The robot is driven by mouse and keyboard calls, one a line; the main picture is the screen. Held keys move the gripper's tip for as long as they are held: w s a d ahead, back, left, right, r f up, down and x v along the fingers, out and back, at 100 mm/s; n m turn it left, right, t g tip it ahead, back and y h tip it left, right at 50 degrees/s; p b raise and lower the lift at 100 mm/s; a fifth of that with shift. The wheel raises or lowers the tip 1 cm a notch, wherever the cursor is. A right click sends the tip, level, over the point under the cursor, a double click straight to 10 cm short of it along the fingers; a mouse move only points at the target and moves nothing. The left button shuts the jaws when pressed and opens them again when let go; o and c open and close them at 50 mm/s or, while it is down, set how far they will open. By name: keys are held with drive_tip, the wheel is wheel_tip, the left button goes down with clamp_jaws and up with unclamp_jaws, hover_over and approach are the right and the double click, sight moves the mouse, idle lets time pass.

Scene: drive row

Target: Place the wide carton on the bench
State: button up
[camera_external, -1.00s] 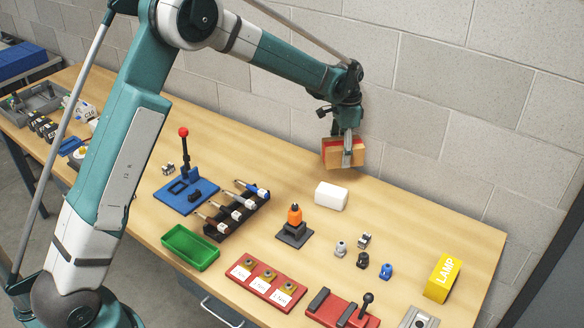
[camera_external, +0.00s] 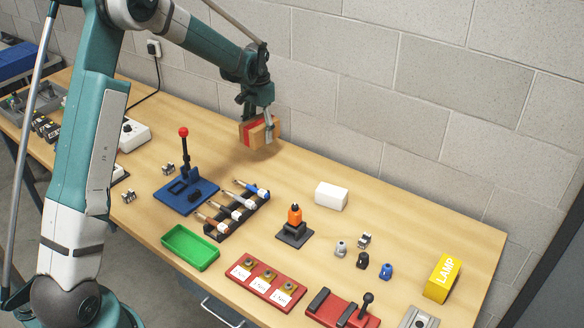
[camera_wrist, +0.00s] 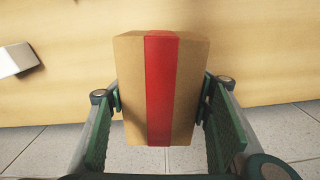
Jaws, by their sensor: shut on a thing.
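The wide carton (camera_external: 251,132) is brown cardboard with a red band. My gripper (camera_external: 267,130) is shut on it near the back of the bench (camera_external: 300,167), by the wall. In the wrist view the carton (camera_wrist: 130,90) sits between both green finger pads, with the red band running down its middle. The bench top (camera_wrist: 260,60) shows behind it. The carton looks held just above the wood, but I cannot tell exactly how large the gap is.
A white block (camera_external: 331,196) lies to the right on the bench. A blue fixture with a red-knobbed lever (camera_external: 186,190) and a black rack of tools (camera_external: 232,212) stand in front. A white socket box (camera_external: 133,135) is at the left. The wood around the carton is clear.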

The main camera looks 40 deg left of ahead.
drive_tip(key=n, duration=0.2)
hover_over(245, 159)
drive_tip(key=shift+d, duration=0.1)
drive_tip(key=shift+f, duration=0.1)
drive_tip(key=shift+f, duration=3.05)
drive_tip(key=shift+f, duration=0.1)
drive_tip(key=shift+f, duration=1.75)
drive_tip(key=shift+f+b, duration=0.15)
drive_tip(key=shift+b, duration=0.15)
drive_tip(key=o, duration=1.1)
